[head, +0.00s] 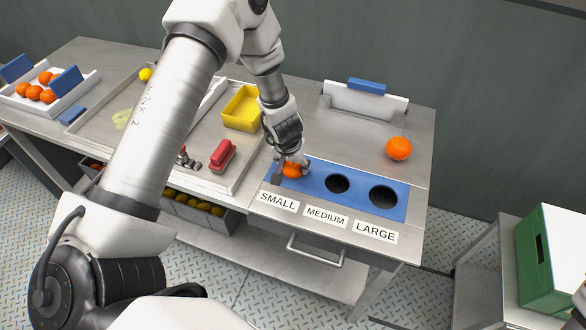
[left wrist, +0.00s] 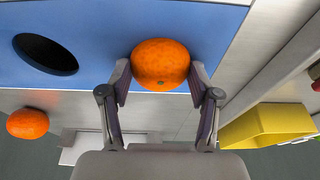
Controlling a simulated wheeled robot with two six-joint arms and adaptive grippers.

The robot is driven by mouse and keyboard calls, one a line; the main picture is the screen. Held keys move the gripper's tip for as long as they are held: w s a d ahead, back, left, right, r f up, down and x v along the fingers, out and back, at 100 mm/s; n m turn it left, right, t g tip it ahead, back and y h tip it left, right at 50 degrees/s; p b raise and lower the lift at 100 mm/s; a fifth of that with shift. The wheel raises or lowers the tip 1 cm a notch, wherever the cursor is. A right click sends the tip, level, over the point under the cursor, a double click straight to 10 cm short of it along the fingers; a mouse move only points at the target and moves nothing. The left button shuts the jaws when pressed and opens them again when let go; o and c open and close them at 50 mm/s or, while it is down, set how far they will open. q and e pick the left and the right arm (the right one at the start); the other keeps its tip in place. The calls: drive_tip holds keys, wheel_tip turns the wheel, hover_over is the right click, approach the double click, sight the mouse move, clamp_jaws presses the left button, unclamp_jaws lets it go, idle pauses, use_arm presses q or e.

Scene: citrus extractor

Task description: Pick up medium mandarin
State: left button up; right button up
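An orange mandarin (head: 292,171) sits at the SMALL hole of the blue panel (head: 315,192), covering that hole. My left gripper (head: 291,168) is down around it. In the left wrist view, the mandarin (left wrist: 160,65) lies between the two fingertips (left wrist: 160,82), one on each side and very close to its skin. I cannot tell whether the fingers press on it. A second orange fruit (head: 398,148) lies on the steel table right of the gripper, and it also shows in the left wrist view (left wrist: 27,123). My right gripper is not in view.
The MEDIUM hole (head: 337,184) and LARGE hole (head: 383,196) are empty. A yellow bin (head: 242,108) and a red-handled tool (head: 222,155) stand left of the gripper. A white tray (head: 92,82) holds several oranges. A white rack with a blue block (head: 367,86) stands behind.

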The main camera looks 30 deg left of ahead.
use_arm(q)
drive_tip(key=shift+f, duration=0.1)
drive_tip(key=shift+c, duration=1)
